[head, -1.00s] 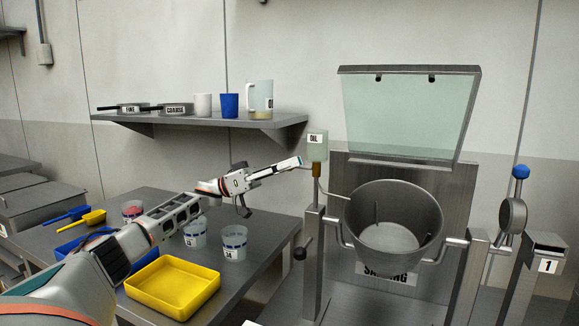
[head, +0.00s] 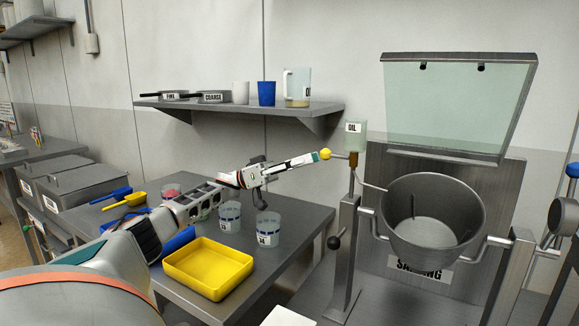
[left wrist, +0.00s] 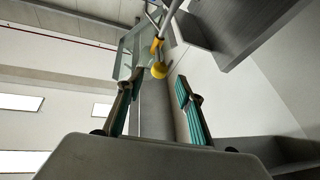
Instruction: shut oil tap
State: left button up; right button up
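The oil container (head: 354,138), a clear box labelled OIL, stands on a post beside the drum. Below it is the brass tap (head: 353,160), with a thin spout bending towards the drum. The tap's lever points left and ends in a yellow ball (head: 326,154). My left gripper (head: 315,158) is just left of the ball, its fingers pointing at it. In the left wrist view the fingers stand apart, and the yellow ball (left wrist: 159,70) shows between and beyond their tips, not gripped. I see no oil stream at the spout. My right gripper is out of view.
The steel drum (head: 432,215) hangs right of the tap under a raised clear hood (head: 450,100). A wall shelf (head: 250,110) with cups and a jug is behind my left arm. Below the arm, a table holds a yellow tray (head: 208,268) and plastic cups (head: 267,230).

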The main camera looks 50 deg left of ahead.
pick_arm(q)
jog(key=v, duration=0.6)
jog(key=shift+d+f, duration=0.1)
dwell(0.5)
